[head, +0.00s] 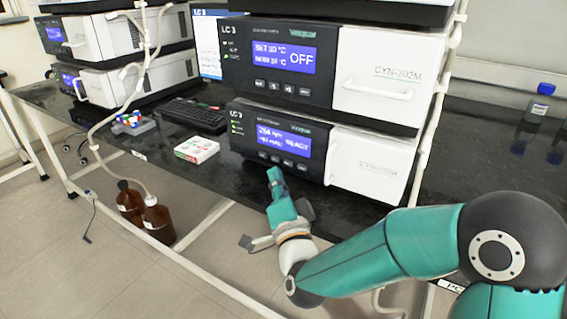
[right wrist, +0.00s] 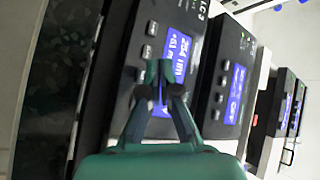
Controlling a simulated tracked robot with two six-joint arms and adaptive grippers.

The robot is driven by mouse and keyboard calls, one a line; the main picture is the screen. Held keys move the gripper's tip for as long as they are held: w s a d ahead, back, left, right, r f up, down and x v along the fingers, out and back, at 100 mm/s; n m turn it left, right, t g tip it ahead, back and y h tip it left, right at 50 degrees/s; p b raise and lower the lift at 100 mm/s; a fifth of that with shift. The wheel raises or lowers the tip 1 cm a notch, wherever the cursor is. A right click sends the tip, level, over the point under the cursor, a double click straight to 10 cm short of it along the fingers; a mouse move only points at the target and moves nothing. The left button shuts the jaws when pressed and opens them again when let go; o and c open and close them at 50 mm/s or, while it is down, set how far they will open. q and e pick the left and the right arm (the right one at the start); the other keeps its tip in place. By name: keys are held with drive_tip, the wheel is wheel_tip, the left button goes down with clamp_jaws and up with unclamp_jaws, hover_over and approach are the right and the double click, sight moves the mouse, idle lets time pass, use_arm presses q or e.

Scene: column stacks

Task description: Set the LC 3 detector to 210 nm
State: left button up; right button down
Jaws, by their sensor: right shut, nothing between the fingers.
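The LC 3 detector (head: 318,155) is the lower black-fronted module of the right stack on the bench. Its blue display (head: 284,140) reads 254 nm and READY; the smaller second line is hard to read. A row of small buttons (head: 276,158) lies under the display. The detector display (right wrist: 181,48) also shows in the right wrist view, with two buttons (right wrist: 150,28) clear and others hidden behind the fingers. My right gripper (head: 273,172) is shut and empty, its tips just before the button row. The fingertips (right wrist: 160,68) overlap the display edge; contact cannot be told. My left gripper is out of view.
Above the detector, another LC 3 module (head: 280,60) shows OFF. A white box (head: 197,149), a black keyboard (head: 188,115) and a vial rack (head: 133,124) lie to the left. Brown bottles (head: 158,220) stand below the bench. Tubing hangs beside the stacks.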

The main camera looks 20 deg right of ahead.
sight(281, 157)
drive_tip(key=shift+w+d+f, duration=0.1)
drive_tip(key=shift+w+d, duration=0.4)
drive_tip(key=shift+d, duration=0.15)
idle(1.0)
drive_tip(key=shift+w+d+b, duration=0.15)
drive_tip(key=shift+d+b, duration=0.05)
drive_tip(key=shift+b, duration=0.3)
drive_tip(key=shift+w+d, duration=0.15)
drive_tip(key=shift+w+d+b, duration=0.25)
drive_tip(key=shift+d+b, duration=0.15)
idle(0.7)
drive_tip(key=shift+a, duration=0.1)
drive_tip(key=shift+s+a+b, duration=0.15)
drive_tip(key=shift+b, duration=0.15)
drive_tip(key=shift+s+a+b, duration=0.3)
drive_tip(key=shift+s+a, duration=0.05)
drive_tip(key=shift+a, duration=0.1)
